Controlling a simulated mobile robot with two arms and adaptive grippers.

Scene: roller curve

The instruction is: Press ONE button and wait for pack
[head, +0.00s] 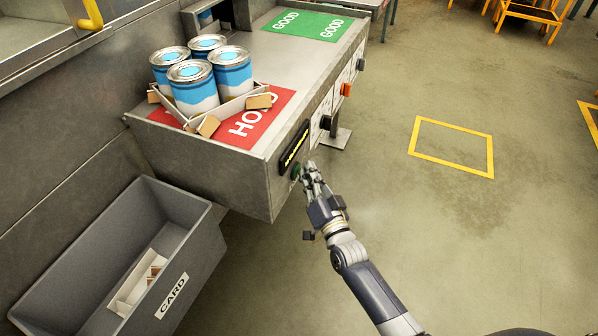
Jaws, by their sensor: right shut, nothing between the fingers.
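A green button (295,171) sits on the front face of the metal bench, below a black and yellow label strip (294,146). My right gripper (309,166) is shut and empty, with its fingertips right at the green button. I cannot tell whether they touch it. Further along the same face are a black knob or button (325,122) and an orange one (346,89). A pack of several blue and white cans (232,78) stands in an open cardboard tray (240,104) on the red HOLD mat (262,122). My left gripper is not in view.
A green GOOD mat (305,25) lies at the bench's far end. A grey CARD bin (205,240) with card pieces stands at lower left. A yellow floor square (452,123) and open floor lie to the right. Orange stands (530,14) are at the back.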

